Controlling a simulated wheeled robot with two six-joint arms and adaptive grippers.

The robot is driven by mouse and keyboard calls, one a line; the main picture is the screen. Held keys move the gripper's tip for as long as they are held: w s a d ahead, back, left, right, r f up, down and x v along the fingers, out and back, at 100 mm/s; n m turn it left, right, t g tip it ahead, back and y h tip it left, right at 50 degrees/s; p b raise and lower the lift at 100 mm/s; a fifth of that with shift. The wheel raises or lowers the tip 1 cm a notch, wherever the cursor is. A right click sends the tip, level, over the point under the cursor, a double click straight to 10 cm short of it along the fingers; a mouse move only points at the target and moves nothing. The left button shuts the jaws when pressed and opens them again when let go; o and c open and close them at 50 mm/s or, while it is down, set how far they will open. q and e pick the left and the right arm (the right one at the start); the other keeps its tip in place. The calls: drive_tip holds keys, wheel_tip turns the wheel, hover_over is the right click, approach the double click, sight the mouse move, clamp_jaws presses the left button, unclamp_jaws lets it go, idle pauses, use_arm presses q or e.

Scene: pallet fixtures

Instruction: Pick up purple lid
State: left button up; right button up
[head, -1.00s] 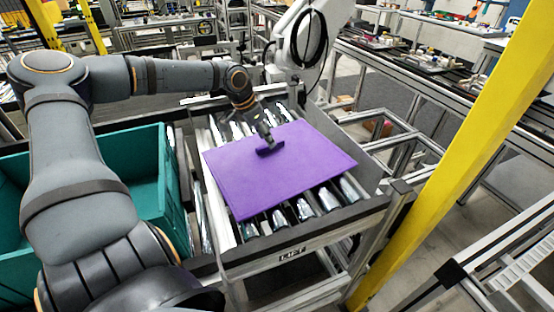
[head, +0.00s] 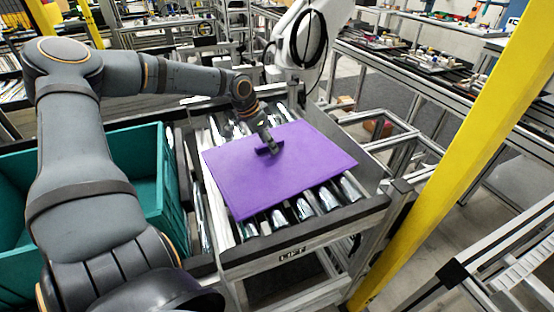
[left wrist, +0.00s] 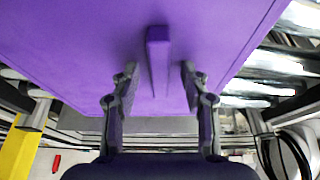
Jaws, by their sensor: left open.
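The purple lid (head: 285,178) lies flat on metal rollers inside a grey frame in the head view. Its raised handle (head: 268,151) stands near the lid's far side. My left gripper (head: 271,147) is at the handle, coming from above. In the left wrist view the lid (left wrist: 90,50) fills the upper part, and the handle (left wrist: 158,60) lies between the two open fingers of the left gripper (left wrist: 157,80). A gap shows on each side of the handle. My right gripper is not in view.
A teal crate (head: 150,185) stands left of the roller frame (head: 300,252). A yellow post (head: 450,150) rises to the right. A white robot arm (head: 300,45) stands behind the rollers, close to the far edge.

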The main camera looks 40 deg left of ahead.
use_arm(q)
clamp_jaws()
idle(0.5)
